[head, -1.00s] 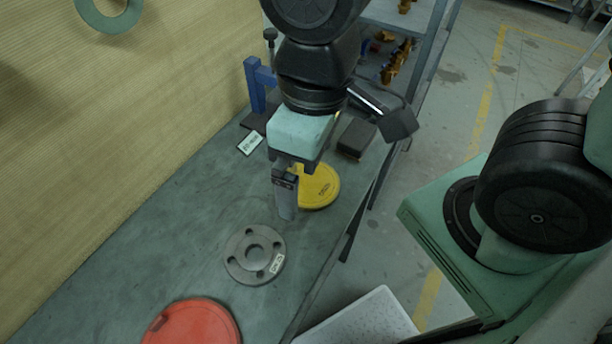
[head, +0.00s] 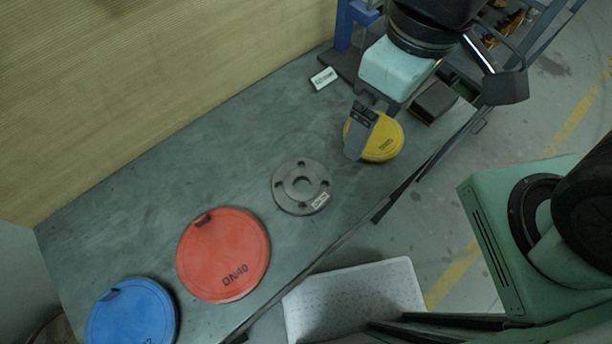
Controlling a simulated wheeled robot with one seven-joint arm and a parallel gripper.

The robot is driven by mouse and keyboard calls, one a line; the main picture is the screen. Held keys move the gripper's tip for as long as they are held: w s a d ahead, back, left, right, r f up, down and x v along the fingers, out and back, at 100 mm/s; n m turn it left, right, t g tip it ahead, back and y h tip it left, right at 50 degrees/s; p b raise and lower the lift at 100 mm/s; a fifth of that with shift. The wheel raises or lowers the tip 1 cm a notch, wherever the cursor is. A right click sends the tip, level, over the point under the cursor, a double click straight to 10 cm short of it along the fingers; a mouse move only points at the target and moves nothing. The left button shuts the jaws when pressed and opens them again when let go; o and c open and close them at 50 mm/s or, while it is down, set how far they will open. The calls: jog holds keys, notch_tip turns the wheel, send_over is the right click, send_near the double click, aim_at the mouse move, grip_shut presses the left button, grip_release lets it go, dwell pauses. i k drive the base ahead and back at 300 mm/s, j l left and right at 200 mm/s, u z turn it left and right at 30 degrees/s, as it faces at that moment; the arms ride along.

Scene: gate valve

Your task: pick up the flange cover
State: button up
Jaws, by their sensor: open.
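Three round flange covers lie flat on the grey workbench (head: 120,210): a red one marked DN40 (head: 222,256), a blue one (head: 132,315) cut by the bottom edge, and a yellow one (head: 386,138) at the far end. A grey metal flange (head: 284,194) with bolt holes and a small label lies between the red and yellow covers. My gripper (head: 356,154) is open and empty, pointing down at the left edge of the yellow cover and hiding part of it. I cannot tell whether it touches the cover.
A blue stand (head: 345,28), a small white label card (head: 323,78) and a dark box (head: 435,102) are at the bench's far end. A white speckled surface (head: 350,290) is below the bench's right edge. A ribbed tan wall (head: 130,90) borders the left.

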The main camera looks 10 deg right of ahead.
aim_at(385, 140)
jog(key=l+u, duration=0.35)
jog(key=k+l+u, duration=0.1)
jog(key=l+u, duration=0.2)
jog(key=l, duration=0.25)
jog(key=k+l+u, duration=0.1)
jog(key=l+u, duration=0.25)
jog(key=l, duration=0.15)
